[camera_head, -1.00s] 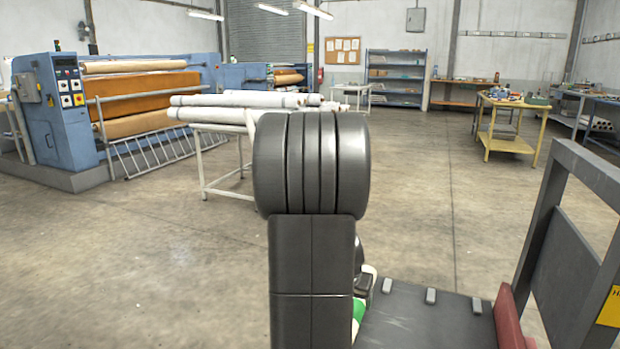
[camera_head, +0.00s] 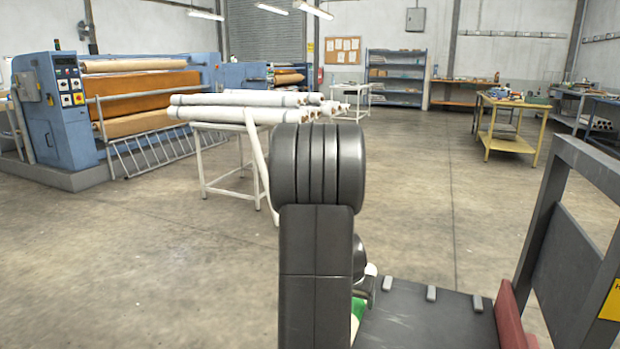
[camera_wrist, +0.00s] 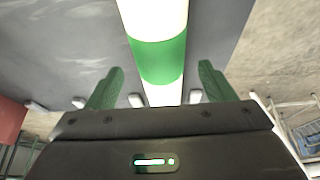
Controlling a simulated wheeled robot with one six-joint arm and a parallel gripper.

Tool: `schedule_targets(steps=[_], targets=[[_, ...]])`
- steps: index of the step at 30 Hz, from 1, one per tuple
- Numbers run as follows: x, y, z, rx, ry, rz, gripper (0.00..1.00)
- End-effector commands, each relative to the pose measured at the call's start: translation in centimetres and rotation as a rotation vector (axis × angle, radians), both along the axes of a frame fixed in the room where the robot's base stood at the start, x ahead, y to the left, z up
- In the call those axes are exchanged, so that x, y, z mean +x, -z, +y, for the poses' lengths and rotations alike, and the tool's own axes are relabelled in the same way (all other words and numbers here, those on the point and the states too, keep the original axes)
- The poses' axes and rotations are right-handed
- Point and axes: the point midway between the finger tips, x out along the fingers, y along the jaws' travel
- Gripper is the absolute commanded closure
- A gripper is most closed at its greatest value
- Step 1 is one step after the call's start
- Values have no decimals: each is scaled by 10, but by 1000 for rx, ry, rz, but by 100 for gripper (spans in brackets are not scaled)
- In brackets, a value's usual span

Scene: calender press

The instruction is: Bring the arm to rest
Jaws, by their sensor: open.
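My gripper (camera_wrist: 160,68) is open in the wrist view, with its two green fingers apart. A white roll with a green band (camera_wrist: 158,55) shows in the space between and beyond the fingers, over a dark flat surface (camera_wrist: 60,45). No finger visibly touches the roll; the distance to it is hard to tell. In the head view my dark arm stands in the middle and hides my gripper. A small bit of green and white (camera_head: 358,310) shows beside the arm, just at the edge of the dark surface.
The dark surface with grey pegs (camera_head: 410,315) has a dark upright frame (camera_head: 545,215) on its right. A white table (camera_head: 207,170) piled with white rolls (camera_head: 235,113) stands ahead. The blue calender (camera_head: 62,110) is at left. Open floor lies between.

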Motion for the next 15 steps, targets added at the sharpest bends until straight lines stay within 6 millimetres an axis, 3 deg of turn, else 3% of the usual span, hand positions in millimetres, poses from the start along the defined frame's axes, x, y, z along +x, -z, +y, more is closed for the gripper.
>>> schedule_targets(steps=[1,8,15], targets=[[0,-16,0,1,1,-2,24],[0,-62,0,0,1,-2,24],[1,-76,10,-3,-35,3,24]])
